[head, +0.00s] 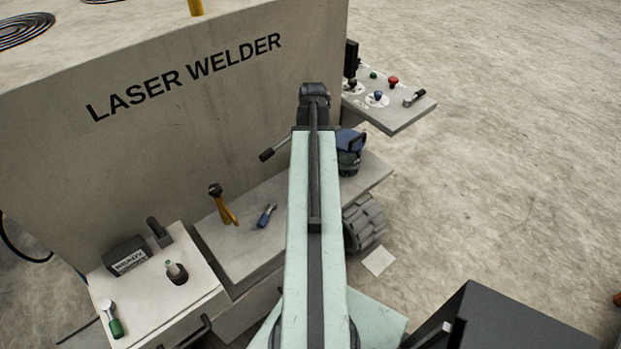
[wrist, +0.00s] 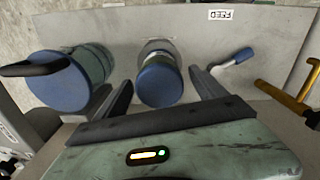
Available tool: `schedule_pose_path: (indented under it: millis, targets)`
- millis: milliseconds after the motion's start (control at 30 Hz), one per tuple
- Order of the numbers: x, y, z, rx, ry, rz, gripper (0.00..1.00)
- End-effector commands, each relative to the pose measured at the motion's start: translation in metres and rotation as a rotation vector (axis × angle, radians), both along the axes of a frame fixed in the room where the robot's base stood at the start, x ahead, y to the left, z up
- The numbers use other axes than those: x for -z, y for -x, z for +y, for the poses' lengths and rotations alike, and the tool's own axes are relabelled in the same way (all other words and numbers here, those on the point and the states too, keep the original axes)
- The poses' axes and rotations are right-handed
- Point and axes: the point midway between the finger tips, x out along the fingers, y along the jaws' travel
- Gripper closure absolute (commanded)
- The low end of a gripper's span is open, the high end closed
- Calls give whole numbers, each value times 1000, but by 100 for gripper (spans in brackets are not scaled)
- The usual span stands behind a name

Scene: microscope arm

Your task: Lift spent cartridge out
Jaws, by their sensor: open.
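A short cylinder with a blue cap (wrist: 160,86), which looks like the cartridge, stands upright on the grey shelf in the wrist view. My gripper (wrist: 161,80) is open, with one dark finger on either side of it. A gap shows beside each finger, and I cannot tell how deep the fingers reach. In the head view my arm hides this cylinder, and only the dark wrist end of my arm shows, not the fingertips. A larger blue-lidded canister (wrist: 68,80) with a black handle stands to the left; it also shows in the head view (head: 349,160), right of my arm.
A blue-handled tool (wrist: 236,58) and a yellow tool (wrist: 300,92) lie to the right in the wrist view. A label reading FEED (wrist: 220,14) sits behind. In the head view, the laser welder (head: 190,110) rises behind the shelf (head: 245,250), and a control panel (head: 400,110) juts out right.

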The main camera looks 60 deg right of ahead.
Motion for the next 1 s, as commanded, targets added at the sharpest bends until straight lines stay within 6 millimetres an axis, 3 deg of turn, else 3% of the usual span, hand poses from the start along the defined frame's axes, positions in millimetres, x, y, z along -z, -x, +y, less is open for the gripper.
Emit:
schedule_pose_path:
  millis: [133, 400, 633, 667, 933, 1000]
  targets:
    - [10, 0, 0, -1, 0, 0, 19]
    - [53, 0, 0, -2, 0, 0, 19]
    - [50, 0, 1, -3, 0, 0, 19]
    - [50, 0, 1, -3, 0, 0, 22]
    - [50, 0, 1, -3, 0, 0, 97]
    - [50, 0, 1, -3, 0, 0, 100]
